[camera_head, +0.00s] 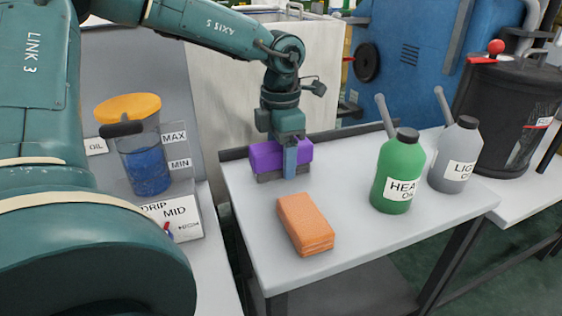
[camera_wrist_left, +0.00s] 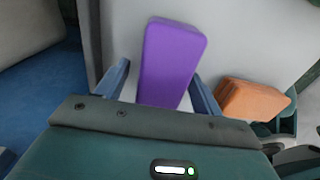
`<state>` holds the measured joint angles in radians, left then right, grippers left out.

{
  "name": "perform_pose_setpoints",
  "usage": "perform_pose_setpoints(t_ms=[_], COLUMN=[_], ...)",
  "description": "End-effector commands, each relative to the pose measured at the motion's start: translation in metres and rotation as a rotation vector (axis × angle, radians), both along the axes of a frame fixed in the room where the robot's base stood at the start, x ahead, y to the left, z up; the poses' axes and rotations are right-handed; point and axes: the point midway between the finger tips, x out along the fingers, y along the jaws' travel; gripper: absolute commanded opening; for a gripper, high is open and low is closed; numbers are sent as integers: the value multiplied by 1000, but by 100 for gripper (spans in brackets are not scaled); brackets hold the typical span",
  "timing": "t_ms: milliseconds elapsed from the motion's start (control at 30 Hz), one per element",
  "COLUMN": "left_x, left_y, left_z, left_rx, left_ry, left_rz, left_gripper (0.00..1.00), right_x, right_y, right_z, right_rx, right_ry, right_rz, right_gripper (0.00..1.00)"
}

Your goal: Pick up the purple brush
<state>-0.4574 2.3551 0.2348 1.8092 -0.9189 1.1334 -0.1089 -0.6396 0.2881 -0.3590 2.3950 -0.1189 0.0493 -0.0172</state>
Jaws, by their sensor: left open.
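The purple brush (camera_head: 265,156) lies at the back left of the grey table, a purple block with a darker underside. My left gripper (camera_head: 289,160) comes down over it from above, and one blue finger shows in front of its near side. In the left wrist view the purple brush (camera_wrist_left: 171,62) lies between the two blue fingers of the open left gripper (camera_wrist_left: 160,88). A small gap shows on each side there. The gripper's body hides the brush's near end in that view. My right gripper is not in view.
An orange folded cloth or sponge (camera_head: 304,224) lies in front of the brush. A green oil can (camera_head: 398,172) and a grey can (camera_head: 455,154) stand to the right. A jug with blue liquid (camera_head: 147,167) stands at left. The table's front middle is clear.

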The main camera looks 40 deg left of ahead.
Motion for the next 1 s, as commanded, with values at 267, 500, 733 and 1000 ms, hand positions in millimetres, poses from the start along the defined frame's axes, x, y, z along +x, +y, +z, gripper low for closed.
perform_pose_setpoints(t_ms=[267, 500, 733, 1000], left_x=[0, 0, 0, 1], left_y=[0, 0, 0, 0], left_z=[1, 1, 2, 9], left_rx=[0, 0, 0, 1], left_ry=[0, 0, -1, -2], left_rz=[0, 0, 0, 0], left_gripper=[53, 33, 17, 17], right_x=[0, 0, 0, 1], right_y=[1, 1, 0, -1], right_z=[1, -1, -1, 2], right_rx=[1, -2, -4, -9], right_ry=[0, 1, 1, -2], right_rz=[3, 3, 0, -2], right_gripper=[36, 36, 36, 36])
